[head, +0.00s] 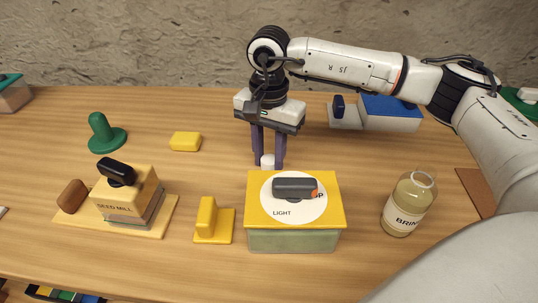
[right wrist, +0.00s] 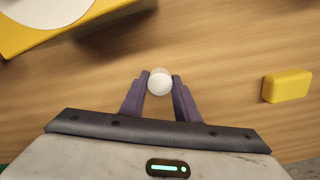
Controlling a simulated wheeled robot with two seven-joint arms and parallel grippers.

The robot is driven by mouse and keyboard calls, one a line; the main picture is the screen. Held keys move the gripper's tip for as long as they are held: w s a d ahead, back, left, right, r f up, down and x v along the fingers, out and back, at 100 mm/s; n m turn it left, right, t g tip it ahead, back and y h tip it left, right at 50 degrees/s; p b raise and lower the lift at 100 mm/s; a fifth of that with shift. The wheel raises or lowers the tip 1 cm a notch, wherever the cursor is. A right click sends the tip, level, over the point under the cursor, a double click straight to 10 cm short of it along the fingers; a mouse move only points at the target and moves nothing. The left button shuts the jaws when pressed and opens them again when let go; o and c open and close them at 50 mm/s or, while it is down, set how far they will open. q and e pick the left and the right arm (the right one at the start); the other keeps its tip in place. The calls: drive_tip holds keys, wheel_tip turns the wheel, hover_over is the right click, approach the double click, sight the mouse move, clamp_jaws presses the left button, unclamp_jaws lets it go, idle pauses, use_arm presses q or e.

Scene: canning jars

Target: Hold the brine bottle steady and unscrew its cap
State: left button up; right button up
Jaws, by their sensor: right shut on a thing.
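The brine bottle (head: 407,204) stands upright at the right of the table, its label partly readable. Its mouth shows as an open ring with no cap on it, and no gripper touches it. My right gripper (head: 268,160) points down behind the yellow-topped box, well left of the bottle. Its fingers are shut on a small round white cap (right wrist: 159,83), which also shows at the fingertips in the head view (head: 268,161). I cannot tell whether the cap touches the table. My left gripper is not in view.
The yellow-topped box (head: 330,222) with a dark knob stands just in front of my right gripper. A seed mill (head: 128,196), a yellow block (head: 185,141), a yellow stand (head: 212,222) and a green knob (head: 104,134) stand left. A blue-topped box (head: 392,112) is behind.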

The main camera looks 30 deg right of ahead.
drive_tip(key=shift+f, duration=0.2)
drive_tip(key=o, duration=1.1)
drive_tip(key=shift+r, duration=0.1)
drive_tip(key=shift+o, duration=0.2)
